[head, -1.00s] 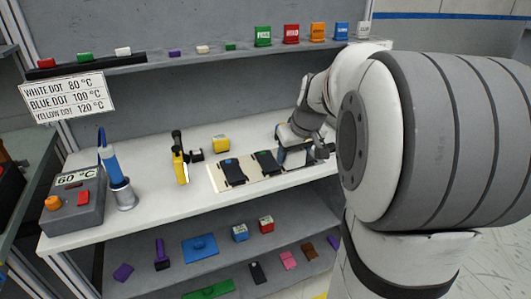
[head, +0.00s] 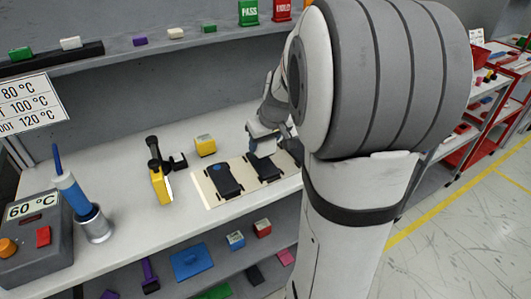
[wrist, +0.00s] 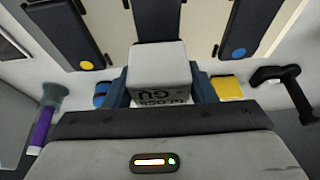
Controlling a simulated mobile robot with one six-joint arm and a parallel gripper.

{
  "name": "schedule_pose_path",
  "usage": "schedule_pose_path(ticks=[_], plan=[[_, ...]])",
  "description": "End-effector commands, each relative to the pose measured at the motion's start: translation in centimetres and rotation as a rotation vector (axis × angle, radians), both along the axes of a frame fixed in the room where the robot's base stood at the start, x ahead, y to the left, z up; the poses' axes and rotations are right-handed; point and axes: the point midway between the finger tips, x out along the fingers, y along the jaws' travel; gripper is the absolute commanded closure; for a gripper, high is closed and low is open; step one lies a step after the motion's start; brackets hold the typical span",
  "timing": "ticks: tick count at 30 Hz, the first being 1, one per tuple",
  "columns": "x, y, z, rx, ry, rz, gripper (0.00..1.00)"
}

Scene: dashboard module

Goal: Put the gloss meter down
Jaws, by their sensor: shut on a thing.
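My gripper (wrist: 160,88) is shut on the gloss meter (wrist: 160,70), a pale grey block with dark "GU" lettering, held between blue fingers in the wrist view. The middle panel (wrist: 157,18) also shows just beyond the meter in the wrist view. Whether the meter touches anything below is unclear.
A cream board (head: 206,196) carries the dark panels, including a blue-dot one (head: 225,182). A yellow block (head: 205,145), a yellow-black tool (head: 160,185), a blue tool in a metal cup (head: 95,225) and a grey 60 °C box (head: 40,240) stand left.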

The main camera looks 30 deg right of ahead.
Motion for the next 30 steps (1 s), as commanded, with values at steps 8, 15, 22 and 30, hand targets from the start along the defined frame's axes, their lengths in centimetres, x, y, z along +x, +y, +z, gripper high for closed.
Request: schedule_pose_path(ticks=[8, 15, 22, 30], plan=[[-0.1, 0.0, -3.2, 0.0, 0.002, -0.001, 0.76], [0.0, -0.1, -3.9, -0.001, -0.002, -0.002, 0.76], [0.0, -0.1, -4.2, -0.001, -0.001, -0.001, 0.47], [0.0, -0.1, -4.2, 0.0, -0.001, -0.002, 0.28]])
